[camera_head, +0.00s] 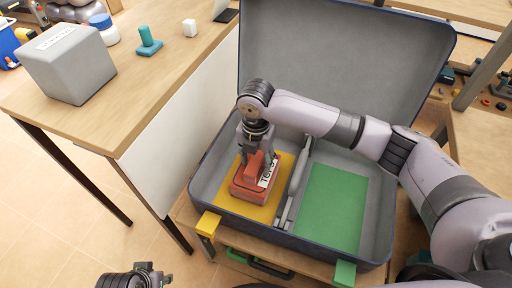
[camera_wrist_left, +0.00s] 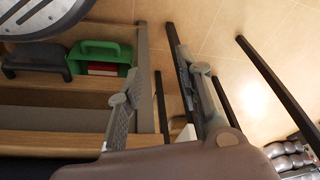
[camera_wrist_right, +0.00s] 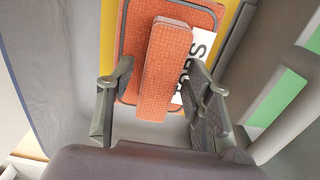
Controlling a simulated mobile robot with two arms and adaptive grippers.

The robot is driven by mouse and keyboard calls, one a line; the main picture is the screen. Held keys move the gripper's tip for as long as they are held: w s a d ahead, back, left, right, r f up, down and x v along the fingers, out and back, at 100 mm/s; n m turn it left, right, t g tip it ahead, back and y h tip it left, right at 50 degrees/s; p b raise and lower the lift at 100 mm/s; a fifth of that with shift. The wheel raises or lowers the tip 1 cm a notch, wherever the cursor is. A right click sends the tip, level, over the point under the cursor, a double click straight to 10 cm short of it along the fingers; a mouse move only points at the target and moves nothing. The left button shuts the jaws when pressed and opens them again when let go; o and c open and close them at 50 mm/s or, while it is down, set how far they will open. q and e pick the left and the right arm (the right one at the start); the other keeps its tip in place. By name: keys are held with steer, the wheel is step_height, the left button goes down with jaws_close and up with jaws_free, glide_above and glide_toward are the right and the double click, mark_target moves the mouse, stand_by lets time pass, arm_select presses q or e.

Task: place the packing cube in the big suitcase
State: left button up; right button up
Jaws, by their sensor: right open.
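The orange packing cube (camera_head: 250,188) with a white lettered label lies in the left compartment of the open big suitcase (camera_head: 376,258), on the yellow panel (camera_head: 217,205). In the right wrist view the packing cube (camera_wrist_right: 136,50) shows its raised orange strip between the fingers. My right gripper (camera_head: 256,165) points down at the cube from above, with its fingers apart; the fingers also show in the right wrist view (camera_wrist_right: 160,100). My left gripper (camera_wrist_left: 165,95) is open and empty, away from the suitcase, above the floor at the lower left in the head view.
A green-handled item (camera_wrist_left: 100,52) sits on a lower shelf.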

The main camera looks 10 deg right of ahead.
arm_select(q)
step_height(320, 180, down, 10)
steer(key=p, duration=0.2)
steer(key=shift+s+f+g+p, duration=0.2)
steer(key=shift+s+g+p, duration=0.1)
steer(key=shift+s+p, duration=0.1)
arm_select(e)
step_height(320, 180, up, 12)
steer(key=shift+f, duration=0.15)
